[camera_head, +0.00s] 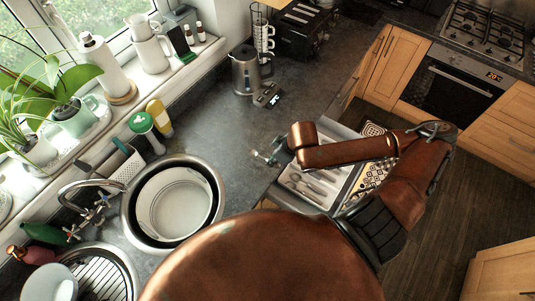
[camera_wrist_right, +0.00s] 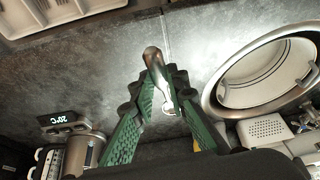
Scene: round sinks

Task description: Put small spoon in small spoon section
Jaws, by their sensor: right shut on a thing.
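My right gripper (camera_head: 272,156) is above the counter, beside the open drawer. In the right wrist view its green fingers (camera_wrist_right: 158,88) are closed around a shiny metal spoon (camera_wrist_right: 154,62), whose rounded end points away from the palm. Part of the spoon is hidden between the fingers. A light cutlery tray (camera_head: 297,188) lies in the open drawer, with several pieces of cutlery in its sections. The tray also shows at the top left of the right wrist view (camera_wrist_right: 62,13). I cannot tell which section is for small spoons. My left gripper is not in view.
A round sink (camera_head: 215,190) holding a white basin (camera_head: 175,203) is left of the drawer.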

